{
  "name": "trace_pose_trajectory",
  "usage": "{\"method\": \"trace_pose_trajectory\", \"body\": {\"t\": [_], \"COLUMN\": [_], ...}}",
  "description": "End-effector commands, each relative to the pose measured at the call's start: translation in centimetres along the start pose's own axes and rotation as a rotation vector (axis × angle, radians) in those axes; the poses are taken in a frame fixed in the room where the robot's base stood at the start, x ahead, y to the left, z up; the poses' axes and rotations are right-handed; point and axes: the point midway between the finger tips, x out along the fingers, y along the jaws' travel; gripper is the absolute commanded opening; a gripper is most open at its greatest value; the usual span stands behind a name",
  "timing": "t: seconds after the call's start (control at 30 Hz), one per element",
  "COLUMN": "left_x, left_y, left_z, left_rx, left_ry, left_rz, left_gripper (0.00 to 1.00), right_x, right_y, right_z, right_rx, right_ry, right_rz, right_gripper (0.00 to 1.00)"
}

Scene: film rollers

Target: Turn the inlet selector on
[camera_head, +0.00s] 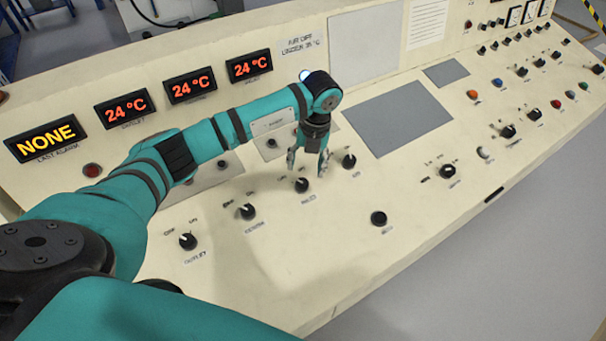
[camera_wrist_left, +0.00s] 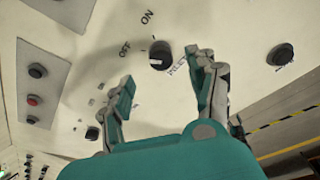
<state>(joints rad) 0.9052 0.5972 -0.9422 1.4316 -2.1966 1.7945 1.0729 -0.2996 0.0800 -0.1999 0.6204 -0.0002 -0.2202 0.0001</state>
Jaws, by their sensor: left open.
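The inlet selector (camera_head: 302,185) is a round black knob on the sloping cream panel, with small OFF and ON marks beside it. Its label is small and hard to read. In the left wrist view a black knob (camera_wrist_left: 160,57) lies just beyond and between my fingertips, with OFF to its left and ON above left. Its pointer direction is not clear. My left gripper (camera_head: 307,167) points down just above and behind the selector, fingers spread on either side and nothing held. It also shows open in the left wrist view (camera_wrist_left: 164,70). My right gripper is not seen.
Similar knobs stand in the row: two to the left (camera_head: 248,212) (camera_head: 188,242) and one close to the right (camera_head: 349,162). A single black knob (camera_head: 378,218) sits nearer the front edge. Red temperature displays (camera_head: 190,87) line the upright panel. A flat grey plate (camera_head: 398,117) lies to the right.

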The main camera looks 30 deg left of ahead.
Motion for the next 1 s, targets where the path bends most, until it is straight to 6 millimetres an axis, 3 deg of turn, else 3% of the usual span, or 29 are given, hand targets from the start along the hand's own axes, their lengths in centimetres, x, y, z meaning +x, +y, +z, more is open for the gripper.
{"method": "trace_pose_trajectory", "body": {"t": [0.3,0.5,0.73,1.0], "left_x": [5.3,6.5,6.7,6.6], "left_y": [0.0,0.0,-0.1,-0.1], "left_z": [-0.1,0.0,0.0,0.0], "left_rx": [0.001,0.002,0.002,0.002], "left_ry": [0.003,0.000,0.000,0.000], "left_rz": [0.001,0.000,0.000,-0.001], "left_gripper": [0.59,0.59,0.59,0.26], "right_x": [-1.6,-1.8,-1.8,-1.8], "right_y": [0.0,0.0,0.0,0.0], "right_z": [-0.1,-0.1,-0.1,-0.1], "right_rx": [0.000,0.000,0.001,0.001], "right_ry": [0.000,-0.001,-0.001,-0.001], "right_rz": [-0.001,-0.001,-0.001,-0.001], "right_gripper": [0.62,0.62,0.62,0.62]}}
